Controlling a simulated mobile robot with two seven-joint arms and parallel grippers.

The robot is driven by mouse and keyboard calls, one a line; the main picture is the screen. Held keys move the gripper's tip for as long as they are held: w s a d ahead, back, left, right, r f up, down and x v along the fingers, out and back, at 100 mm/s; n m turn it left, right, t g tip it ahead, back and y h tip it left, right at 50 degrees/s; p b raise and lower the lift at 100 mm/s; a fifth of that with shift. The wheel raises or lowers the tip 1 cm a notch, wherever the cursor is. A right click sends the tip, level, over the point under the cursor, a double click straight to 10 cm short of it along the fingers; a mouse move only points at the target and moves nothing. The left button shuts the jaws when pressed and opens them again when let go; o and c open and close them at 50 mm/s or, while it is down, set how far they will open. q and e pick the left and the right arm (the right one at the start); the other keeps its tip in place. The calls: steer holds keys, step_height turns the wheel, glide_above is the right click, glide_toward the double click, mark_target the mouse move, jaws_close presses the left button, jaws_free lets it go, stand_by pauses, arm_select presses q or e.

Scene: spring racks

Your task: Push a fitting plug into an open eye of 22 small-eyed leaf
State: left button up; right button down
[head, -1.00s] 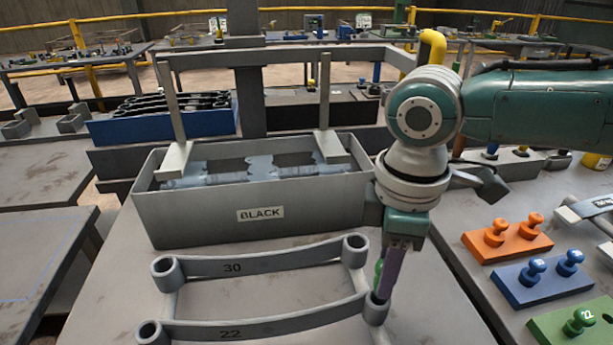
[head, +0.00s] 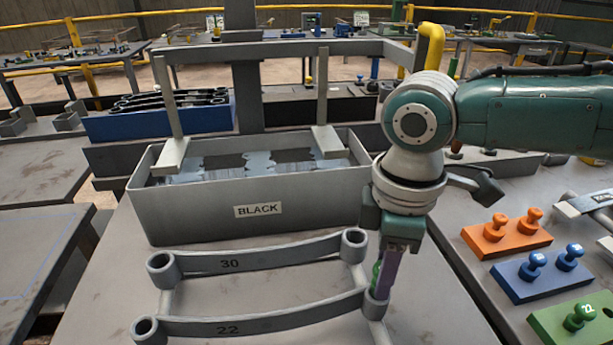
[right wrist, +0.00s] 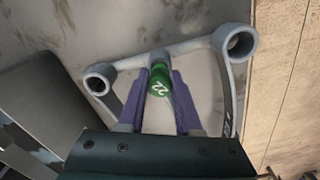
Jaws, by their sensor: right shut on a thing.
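The 22 leaf (head: 250,325) lies at the front of the bench, with an open left eye (head: 147,328). My right gripper (head: 384,285) is shut on a green plug (head: 377,272) at the leaf's right eye (head: 375,307). In the right wrist view the plug (right wrist: 159,82), marked 22, sits between the purple fingers (right wrist: 159,100). My left gripper is not in view.
The 30 leaf (head: 260,259) lies just behind, with both eyes open. A grey bin marked BLACK (head: 200,218) stands behind it. Orange (head: 507,240), blue (head: 540,277) and green (head: 560,325) blocks with plugs are on the right table.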

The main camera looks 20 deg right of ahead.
steer(key=shift+f+b, duration=0.35)
steer(key=shift+f, duration=0.25)
steer(key=shift+c, duration=0.2)
jaws_free()
steer(key=shift+r, duration=0.15)
stand_by(0.3)
step_height(320, 180, up, 4)
steer(key=p, duration=0.4)
steer(key=shift+p, duration=0.4)
step_height(320, 180, up, 3)
steer(key=p, duration=0.3)
